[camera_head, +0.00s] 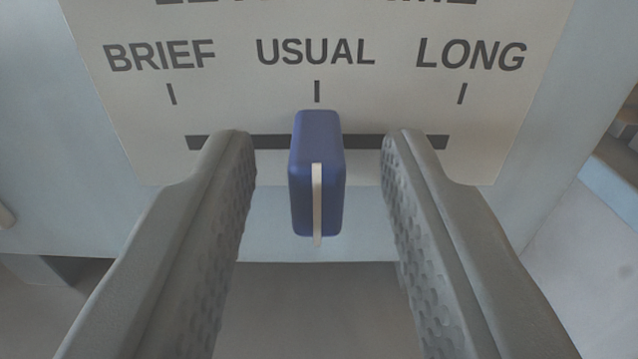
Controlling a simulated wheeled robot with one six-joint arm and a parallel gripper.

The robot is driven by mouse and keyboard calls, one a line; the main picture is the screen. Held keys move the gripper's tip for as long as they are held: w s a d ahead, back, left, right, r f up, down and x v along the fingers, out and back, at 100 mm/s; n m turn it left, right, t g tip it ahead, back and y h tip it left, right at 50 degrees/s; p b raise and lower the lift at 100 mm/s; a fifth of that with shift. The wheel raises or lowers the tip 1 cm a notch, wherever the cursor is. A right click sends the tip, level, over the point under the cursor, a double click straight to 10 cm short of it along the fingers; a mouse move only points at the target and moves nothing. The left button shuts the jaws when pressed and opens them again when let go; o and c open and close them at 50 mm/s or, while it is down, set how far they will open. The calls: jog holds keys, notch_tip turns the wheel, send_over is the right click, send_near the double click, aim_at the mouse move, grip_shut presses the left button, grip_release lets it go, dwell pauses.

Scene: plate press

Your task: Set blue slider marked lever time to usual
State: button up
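The blue slider (303,180) is a rounded block with a pale line down its front. It sits on a dark horizontal slot (270,142) in a light label plate (150,140). The plate reads BRIEF, USUAL and LONG from left to right, each with a tick mark. The slider stands below the USUAL tick (317,91). My gripper (318,150) is open, with one finger on each side of the slider. A clear gap shows between the slider and each finger. The title at the top of the plate is cut off.
The label plate is on a pale blue-grey panel (45,130). Below the panel's lower edge is a grey surface (310,310). A blue and brown structure (615,160) shows at the right edge. The slot is free on both sides of the slider.

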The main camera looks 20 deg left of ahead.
jog(key=v, duration=1.7)
jog(key=shift+s, duration=0.15)
jog(key=shift+r, duration=0.1)
dwell(0.4)
